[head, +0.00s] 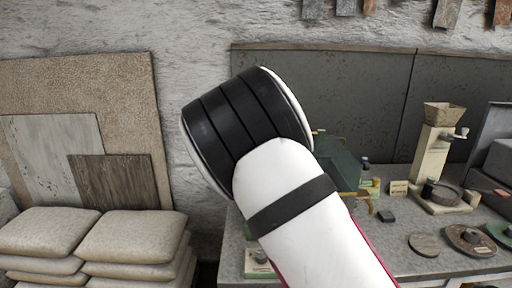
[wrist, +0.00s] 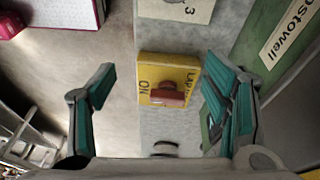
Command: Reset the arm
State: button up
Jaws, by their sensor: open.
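My gripper (wrist: 152,98) shows in the wrist view with its two teal-padded fingers spread wide and nothing between them that it holds. Beyond the fingertips is a yellow switch box (wrist: 150,71) with a red-brown knob (wrist: 168,95) and the lettering "Lap ON". I cannot tell how far the box is from the fingers. In the head view my white and black arm rises across the middle, and the gripper is hidden there.
A grey workbench (head: 401,262) on the right holds a hopper mill (head: 432,150), several round discs (head: 425,244) and a green machine (head: 338,160), partly behind my arm. Stacked sacks (head: 130,237) and leaning panels (head: 128,80) stand left. A ladder (wrist: 30,140) shows in the wrist view.

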jog(key=s+d+r+n+t+y, duration=0.1)
jog(key=s+d+r+n+y, duration=0.1)
jog(key=s+d+r+n, duration=0.4)
jog(key=s+d+r+n+t+y, duration=0.1)
jog(key=s+r+n+y, duration=0.1)
jog(key=s+r, duration=0.75)
jog(key=s+d+r+n+t, duration=0.1)
jog(key=s+d+r+n, duration=0.1)
jog(key=s, duration=0.6)
jog(key=s+d+r+n+t, duration=0.2)
jog(key=s+r+n, duration=0.1)
jog(key=s+n, duration=0.4)
jog(key=shift+s+d+r+h, duration=0.2)
jog(key=shift+s+r+h, duration=0.15)
jog(key=shift+r+h, duration=0.05)
